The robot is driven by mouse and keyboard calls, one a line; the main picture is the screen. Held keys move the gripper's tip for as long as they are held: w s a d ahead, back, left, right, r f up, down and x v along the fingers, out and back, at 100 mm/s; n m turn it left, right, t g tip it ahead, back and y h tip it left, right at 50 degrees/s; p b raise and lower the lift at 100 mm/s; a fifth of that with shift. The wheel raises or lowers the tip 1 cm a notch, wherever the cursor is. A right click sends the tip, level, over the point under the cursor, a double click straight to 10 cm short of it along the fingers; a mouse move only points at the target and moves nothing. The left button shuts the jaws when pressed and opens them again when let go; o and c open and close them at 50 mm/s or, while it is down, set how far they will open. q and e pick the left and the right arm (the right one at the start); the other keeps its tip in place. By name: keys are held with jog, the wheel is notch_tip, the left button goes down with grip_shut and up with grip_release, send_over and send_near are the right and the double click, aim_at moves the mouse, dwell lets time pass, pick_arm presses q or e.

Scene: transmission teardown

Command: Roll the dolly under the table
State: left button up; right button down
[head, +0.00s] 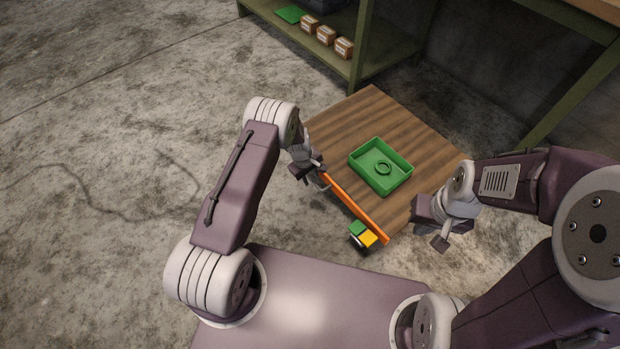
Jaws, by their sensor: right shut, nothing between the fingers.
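The dolly (358,118) is a flat wooden-topped platform on the floor, its far part close to the green-framed table (362,45). An orange bar (352,207) runs along its near edge. My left gripper (320,181) is at the bar's left end; whether its fingers close around the bar is too small to tell. My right gripper (441,240) is shut and empty, just right of the dolly's near right corner, apart from the bar. A green and yellow piece (363,233) shows below the bar, with part of a wheel beneath it. The other wheels are hidden.
Several small boxes (326,36) stand on the table's lower shelf. A table leg rises left of the dolly's far edge. Dark floor under the table looks clear; the concrete at left is open.

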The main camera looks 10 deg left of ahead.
pick_arm(q)
grip_shut()
dwell(1.4)
